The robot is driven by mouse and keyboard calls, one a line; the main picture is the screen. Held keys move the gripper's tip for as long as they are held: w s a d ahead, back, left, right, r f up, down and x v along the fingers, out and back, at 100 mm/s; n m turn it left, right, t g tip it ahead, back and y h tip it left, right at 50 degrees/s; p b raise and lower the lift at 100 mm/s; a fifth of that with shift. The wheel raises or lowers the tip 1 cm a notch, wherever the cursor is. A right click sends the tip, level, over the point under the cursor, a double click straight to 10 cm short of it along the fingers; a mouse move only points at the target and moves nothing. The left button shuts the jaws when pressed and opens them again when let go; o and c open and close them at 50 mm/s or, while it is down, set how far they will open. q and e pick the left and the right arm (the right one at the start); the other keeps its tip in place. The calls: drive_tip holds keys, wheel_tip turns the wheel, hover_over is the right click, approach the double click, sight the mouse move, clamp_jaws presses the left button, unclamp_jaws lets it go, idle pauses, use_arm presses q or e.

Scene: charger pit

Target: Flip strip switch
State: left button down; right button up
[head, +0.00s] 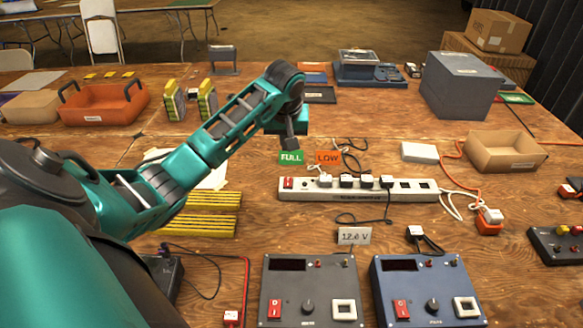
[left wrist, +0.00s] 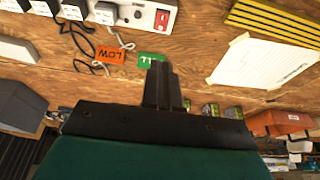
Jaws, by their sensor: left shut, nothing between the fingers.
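The white power strip (head: 360,190) lies across the middle of the table with several plugs in it. Its red rocker switch (head: 288,183) is at the strip's left end. In the left wrist view the strip (left wrist: 135,14) is at the top, with the red switch (left wrist: 162,18) near its end. My left gripper (head: 290,143) hangs above the table behind the strip's left end, near the FULL card. In the left wrist view its fingers (left wrist: 160,70) are together and empty, apart from the switch. My right gripper is not in view.
Green FULL (head: 291,157) and orange LOW (head: 328,157) cards lie behind the strip. Two charger boxes (head: 310,290) (head: 428,290) stand in front, with a 12.6 V card (head: 354,235). An open carton (head: 505,152) and loose cables are at right.

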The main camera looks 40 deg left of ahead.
sight(287, 178)
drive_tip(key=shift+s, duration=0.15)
use_arm(q)
drive_tip(key=x, duration=0.4)
drive_tip(key=b+x, duration=0.1)
drive_tip(key=x, duration=0.4)
drive_tip(key=b+x, duration=0.1)
drive_tip(key=x, duration=0.4)
drive_tip(key=shift+s+d+f, duration=0.1)
drive_tip(key=shift+s+d, duration=0.1)
drive_tip(key=shift+s, duration=0.15)
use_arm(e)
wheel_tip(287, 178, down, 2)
use_arm(q)
drive_tip(key=shift+a+f, duration=0.1)
drive_tip(key=shift+a, duration=0.05)
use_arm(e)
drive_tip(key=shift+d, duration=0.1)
